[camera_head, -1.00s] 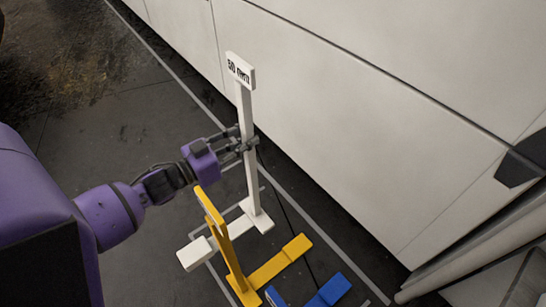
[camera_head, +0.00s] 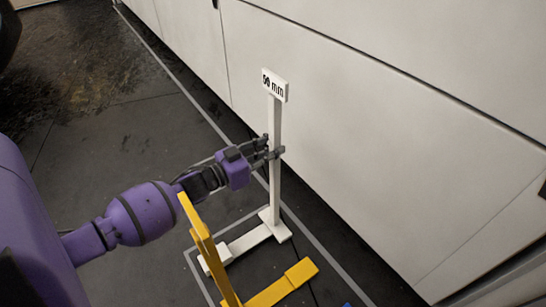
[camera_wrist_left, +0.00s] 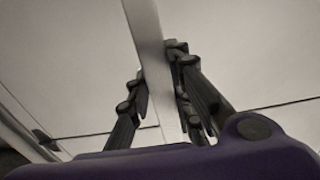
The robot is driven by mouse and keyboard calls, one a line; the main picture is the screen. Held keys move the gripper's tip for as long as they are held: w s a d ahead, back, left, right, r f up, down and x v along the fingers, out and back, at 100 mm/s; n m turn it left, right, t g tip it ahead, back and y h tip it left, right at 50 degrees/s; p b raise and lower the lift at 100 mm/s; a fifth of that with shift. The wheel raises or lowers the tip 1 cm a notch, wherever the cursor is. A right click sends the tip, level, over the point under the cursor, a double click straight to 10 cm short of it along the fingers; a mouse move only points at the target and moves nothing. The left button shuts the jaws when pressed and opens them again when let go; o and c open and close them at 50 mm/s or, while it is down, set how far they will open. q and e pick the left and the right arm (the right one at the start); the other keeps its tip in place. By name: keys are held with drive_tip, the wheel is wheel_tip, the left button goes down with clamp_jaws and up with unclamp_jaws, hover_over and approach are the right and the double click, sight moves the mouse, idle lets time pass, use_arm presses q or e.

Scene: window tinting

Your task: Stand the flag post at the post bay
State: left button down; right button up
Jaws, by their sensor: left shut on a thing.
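The left wrist view shows the white upright (camera_wrist_left: 150,50) between my two dark fingers (camera_wrist_left: 163,90). Grey lines (camera_head: 192,262) are marked on the floor around the white foot. I cannot tell whether the foot touches the floor. My right gripper is not in view.
A yellow stand (camera_head: 270,292) is close in front of the white post's foot. A blue piece (camera_head: 347,305) barely shows at the bottom edge. A large pale panelled wall (camera_head: 370,150) rises behind the post.

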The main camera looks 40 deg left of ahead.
use_arm(q)
wheel_tip(320, 180, down, 2)
drive_tip(key=shift+f+b, duration=0.1)
drive_tip(key=shift+b, duration=0.2)
drive_tip(key=c, duration=1.6)
unclamp_jaws()
drive_tip(key=shift+s+f, duration=0.1)
drive_tip(key=p+v, duration=0.4)
drive_tip(key=v, duration=0.8)
